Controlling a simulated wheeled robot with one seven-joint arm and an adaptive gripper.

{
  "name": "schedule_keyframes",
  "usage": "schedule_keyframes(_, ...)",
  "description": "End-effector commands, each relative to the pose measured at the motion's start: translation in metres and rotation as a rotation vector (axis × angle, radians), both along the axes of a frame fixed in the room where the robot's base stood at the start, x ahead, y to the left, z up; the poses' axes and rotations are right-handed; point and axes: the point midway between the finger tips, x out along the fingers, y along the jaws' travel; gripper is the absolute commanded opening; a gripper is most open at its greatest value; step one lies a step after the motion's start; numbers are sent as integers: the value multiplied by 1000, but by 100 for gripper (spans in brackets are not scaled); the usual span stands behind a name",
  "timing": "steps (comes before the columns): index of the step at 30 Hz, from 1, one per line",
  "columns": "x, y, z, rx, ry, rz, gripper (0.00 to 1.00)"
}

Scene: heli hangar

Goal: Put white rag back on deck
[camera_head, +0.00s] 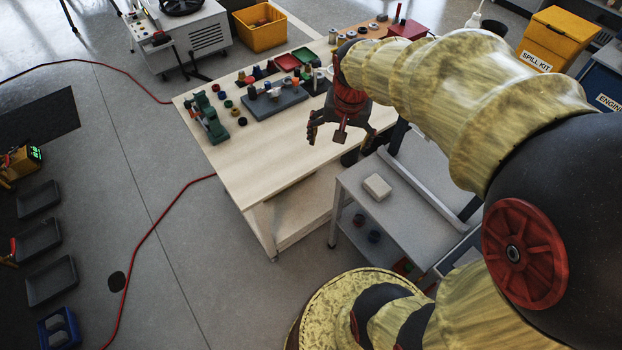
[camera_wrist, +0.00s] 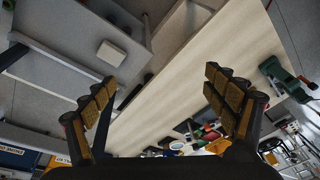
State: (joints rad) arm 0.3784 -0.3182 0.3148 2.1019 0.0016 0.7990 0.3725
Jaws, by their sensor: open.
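The white rag (camera_head: 377,187) is a small pale folded block. It lies on the grey top of a low cart (camera_head: 420,215), the likely deck, beside the wooden workbench. In the wrist view the rag (camera_wrist: 112,53) shows at the upper left, on the grey cart top. My gripper (camera_head: 340,140) is in the air over the right part of the workbench, up and to the left of the rag in the head view. Its fingers are spread apart with nothing between them. The wrist view shows the same open gripper (camera_wrist: 160,100), apart from the rag.
The wooden workbench (camera_head: 225,160) holds a green vise (camera_head: 208,120), a grey block (camera_head: 275,103) and several small coloured parts. A yellow spill kit bin (camera_head: 553,40) stands at the upper right. A red hose runs over the floor at left. The bench's front area is bare.

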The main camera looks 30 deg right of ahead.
Motion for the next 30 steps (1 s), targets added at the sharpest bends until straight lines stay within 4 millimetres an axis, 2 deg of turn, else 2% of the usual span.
schedule_keyframes(1,-9,25,19,-22,-31,88,86)
schedule_keyframes(6,-52,93,61,-93,-115,379,86)
schedule_keyframes(9,-79,121,74,-130,-158,524,86)
schedule_keyframes(12,-100,139,79,-157,-190,630,86)
schedule_keyframes(18,-118,152,82,-182,-218,724,86)
schedule_keyframes(30,-119,153,82,-183,-218,726,86)
